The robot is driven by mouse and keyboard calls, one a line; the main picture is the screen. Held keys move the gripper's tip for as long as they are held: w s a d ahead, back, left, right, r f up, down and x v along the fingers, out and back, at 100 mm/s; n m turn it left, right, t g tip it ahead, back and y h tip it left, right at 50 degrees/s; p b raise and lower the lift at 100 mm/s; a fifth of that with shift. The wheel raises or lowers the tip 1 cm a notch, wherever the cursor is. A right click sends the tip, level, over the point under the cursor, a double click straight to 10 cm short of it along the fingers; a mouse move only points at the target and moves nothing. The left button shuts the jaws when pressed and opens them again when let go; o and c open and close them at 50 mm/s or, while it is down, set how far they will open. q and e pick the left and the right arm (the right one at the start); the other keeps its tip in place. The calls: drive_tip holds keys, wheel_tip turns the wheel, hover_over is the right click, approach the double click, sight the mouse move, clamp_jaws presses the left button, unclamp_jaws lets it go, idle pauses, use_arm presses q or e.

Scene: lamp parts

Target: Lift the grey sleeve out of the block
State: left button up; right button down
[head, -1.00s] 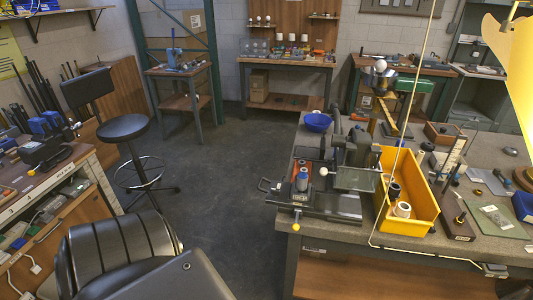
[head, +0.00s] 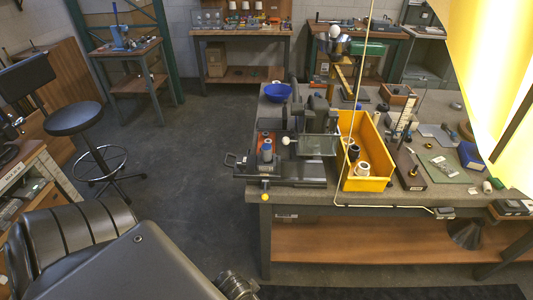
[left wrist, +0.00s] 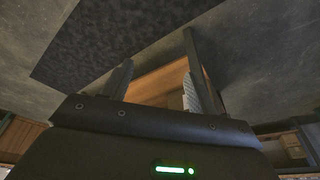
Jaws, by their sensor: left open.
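On the bench a machine (head: 318,143) carries a small block holding an upright cylinder with a blue top (head: 267,146) and a greyish lower part (head: 267,157). It is too small to tell whether this is the grey sleeve. A pale ring-shaped sleeve (head: 362,169) and a darker one (head: 353,152) stand in the yellow bin (head: 378,184). My left gripper shows in the left wrist view (left wrist: 156,88), its two fingers apart with nothing between them. In the head view I cannot make out its fingers. My right gripper is not in view.
A blue bowl (head: 277,92) sits at the bench's back left. A thin cord runs down in front of the bin. A large yellow shape (head: 490,70) covers the upper right. A stool (head: 73,118) stands left, with open floor between it and the bench.

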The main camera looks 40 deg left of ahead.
use_arm(q)
wheel_tip(320, 180, up, 9)
drive_tip(key=w+a+t, duration=0.2)
drive_tip(key=w+a, duration=0.1)
drive_tip(key=n+t+y, duration=0.1)
drive_tip(key=n+t, duration=0.2)
drive_tip(key=t, duration=1)
approach(263, 152)
drive_tip(key=w, duration=0.4)
drive_tip(key=w+p, duration=0.1)
drive_tip(key=w, duration=0.2)
drive_tip(key=shift+d+r, duration=0.2)
drive_tip(key=w, duration=0.1)
drive_tip(key=w+p, duration=0.1)
drive_tip(key=w, duration=0.1)
drive_tip(key=w+p, duration=0.1)
drive_tip(key=shift+w+a+f, duration=0.15)
drive_tip(key=shift+w+a, duration=0.15)
drive_tip(key=shift+a, duration=0.1)
drive_tip(key=shift+w+f, duration=0.1)
drive_tip(key=shift+w, duration=0.15)
drive_tip(key=c, duration=1.1)
